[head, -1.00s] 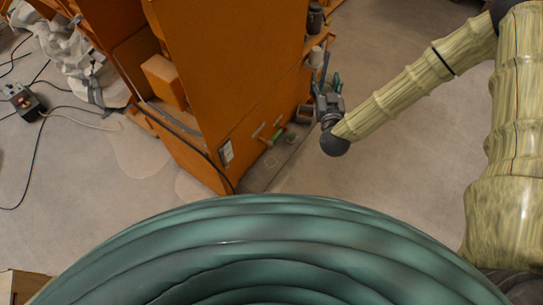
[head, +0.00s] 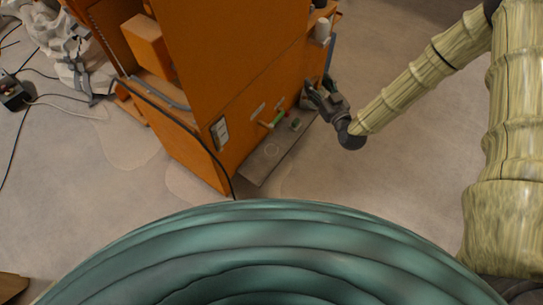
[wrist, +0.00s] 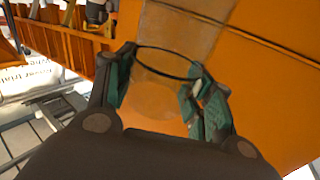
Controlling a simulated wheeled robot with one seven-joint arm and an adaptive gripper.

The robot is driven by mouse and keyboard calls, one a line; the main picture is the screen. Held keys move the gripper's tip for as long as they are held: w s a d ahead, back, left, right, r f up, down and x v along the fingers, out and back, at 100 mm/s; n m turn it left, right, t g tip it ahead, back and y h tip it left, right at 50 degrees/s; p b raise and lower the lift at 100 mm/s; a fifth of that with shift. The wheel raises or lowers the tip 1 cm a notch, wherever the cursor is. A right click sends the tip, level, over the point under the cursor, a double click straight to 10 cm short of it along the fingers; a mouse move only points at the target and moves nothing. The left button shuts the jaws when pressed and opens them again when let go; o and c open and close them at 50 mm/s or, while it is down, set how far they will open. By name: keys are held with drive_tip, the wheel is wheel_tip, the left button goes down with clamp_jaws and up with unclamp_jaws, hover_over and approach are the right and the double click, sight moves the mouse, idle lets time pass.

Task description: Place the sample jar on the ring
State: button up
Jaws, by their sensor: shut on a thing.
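The sample jar (wrist: 150,98) looks like clear glass with a dark round rim. In the wrist view it sits between the teal finger pads of my gripper (wrist: 160,88), which is shut on it. In the head view my gripper (head: 319,92) is at the right side of the orange cabinet, above the far end of a grey ledge (head: 253,171). The jar cannot be made out there. A faint pale circle, seemingly the ring (head: 272,150), lies on the ledge, nearer the camera and left of my gripper.
The orange cabinet (head: 225,75) rises beside the ledge. A green-handled item (head: 277,119) and a small green block (head: 295,124) lie near the ring. A white cup (head: 322,30) stands farther back. A black cable (head: 190,118) hangs along the cabinet. Floor to the right is clear.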

wheel_tip(320, 180, down, 41)
drive_tip(key=s+n+g+y+b, duration=0.2)
drive_tip(key=n+g+y+b, duration=0.65)
drive_tip(key=b, duration=2.25)
drive_tip(key=shift+y, duration=0.45)
drive_tip(key=b+x, duration=0.2)
drive_tip(key=x, duration=0.4)
drive_tip(key=b+x, duration=0.3)
drive_tip(key=x, duration=0.3)
drive_tip(key=f+b+x, duration=0.1)
drive_tip(key=b+x, duration=0.2)
drive_tip(key=x, duration=0.3)
drive_tip(key=shift+a, duration=0.1)
drive_tip(key=shift+f+b, duration=0.45)
drive_tip(key=shift+f, duration=0.15)
drive_tip(key=o, duration=1.1)
drive_tip(key=p+v, duration=0.5)
drive_tip(key=v, duration=0.7)
drive_tip(key=shift+r, duration=0.25)
